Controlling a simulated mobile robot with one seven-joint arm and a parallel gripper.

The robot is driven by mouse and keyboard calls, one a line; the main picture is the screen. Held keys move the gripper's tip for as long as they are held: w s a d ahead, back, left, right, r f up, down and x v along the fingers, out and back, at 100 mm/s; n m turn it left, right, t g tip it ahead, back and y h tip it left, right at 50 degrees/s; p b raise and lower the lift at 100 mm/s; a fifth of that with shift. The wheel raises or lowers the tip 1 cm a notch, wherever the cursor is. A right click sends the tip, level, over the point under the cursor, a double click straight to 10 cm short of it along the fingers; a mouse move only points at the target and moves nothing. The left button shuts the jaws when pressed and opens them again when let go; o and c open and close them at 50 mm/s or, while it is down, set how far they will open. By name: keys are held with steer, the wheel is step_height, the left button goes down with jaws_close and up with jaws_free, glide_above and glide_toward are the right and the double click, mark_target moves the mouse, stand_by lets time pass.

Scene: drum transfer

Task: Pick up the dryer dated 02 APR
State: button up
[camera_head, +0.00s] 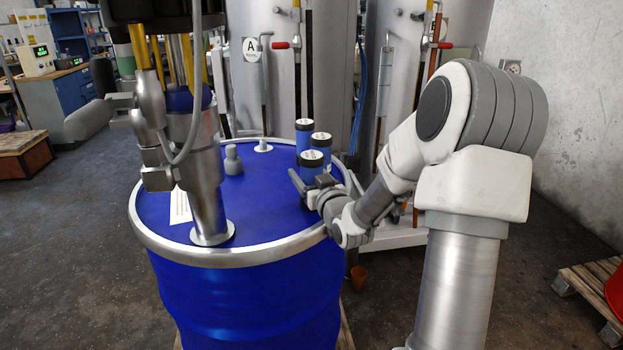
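Three blue cylindrical dryers with dark caps and pale lids stand upright in a row on top of the blue drum (265,205). They are the front dryer (311,160), the middle dryer (321,143) and the rear dryer (304,127). Any dates on the lids are too small to read, so I cannot tell which is 02 APR. My gripper (309,181) is low over the drum's right side, at the front dryer. Its dark fingers are apart, one on the left of that dryer's lower part and one on its right. Contact is not clear.
A metal pump with a hose (207,175) rises from the drum's left side. A grey plug (233,160) and a white fitting (263,146) stand on the lid. Large steel vessels (320,70) are close behind.

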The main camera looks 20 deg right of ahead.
jaws_close()
steer(key=shift+r, duration=0.15)
